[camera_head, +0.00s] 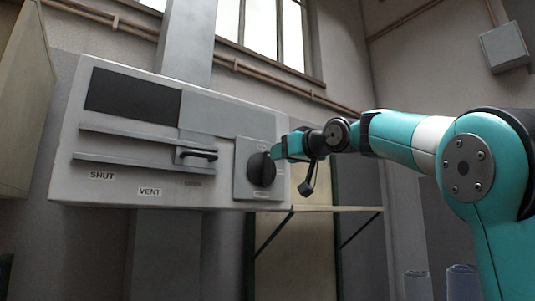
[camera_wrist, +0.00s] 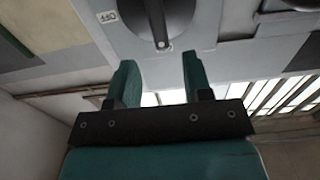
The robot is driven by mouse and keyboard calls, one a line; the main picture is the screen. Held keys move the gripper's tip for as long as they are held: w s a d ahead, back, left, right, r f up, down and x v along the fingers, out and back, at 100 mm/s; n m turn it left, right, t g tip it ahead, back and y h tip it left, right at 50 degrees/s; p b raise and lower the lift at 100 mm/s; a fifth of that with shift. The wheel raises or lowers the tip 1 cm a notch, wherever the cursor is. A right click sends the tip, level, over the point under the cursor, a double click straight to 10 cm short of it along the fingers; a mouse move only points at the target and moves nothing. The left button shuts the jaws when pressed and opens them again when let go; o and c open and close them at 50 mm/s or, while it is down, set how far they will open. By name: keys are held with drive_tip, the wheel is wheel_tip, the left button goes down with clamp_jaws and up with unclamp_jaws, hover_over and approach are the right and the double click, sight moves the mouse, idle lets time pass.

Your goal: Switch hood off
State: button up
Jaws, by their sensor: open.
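The hood (camera_head: 225,130) is a grey wall-mounted box. A black round knob (camera_head: 262,169) sits on a square plate (camera_head: 243,186) at its right end. In the wrist view the knob (camera_wrist: 150,18) is cut off by the top edge, and a pale dot marks the end of its grip bar. Whether a fingertip touches the knob cannot be told.
A slider handle (camera_head: 196,154) runs on rails left of the knob, above labels SHUT (camera_head: 102,175) and VENT (camera_head: 150,191). A shelf (camera_head: 340,209) with brackets is below right. Blue-grey cylinders (camera_head: 461,282) stand at the lower right. Pipes (camera_head: 285,84) cross the wall above.

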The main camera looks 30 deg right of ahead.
sight(269, 159)
drive_tip(key=w+p, duration=0.1)
drive_tip(key=w, duration=0.2)
drive_tip(key=w+p, duration=0.1)
drive_tip(key=w, duration=0.2)
drive_tip(key=shift+w+a+r+p, duration=0.1)
drive_tip(key=shift+w+r+p, duration=0.1)
drive_tip(key=shift+w+p, duration=0.1)
drive_tip(key=shift+w+f, duration=0.15)
drive_tip(key=shift+w, duration=0.55)
clamp_jaws()
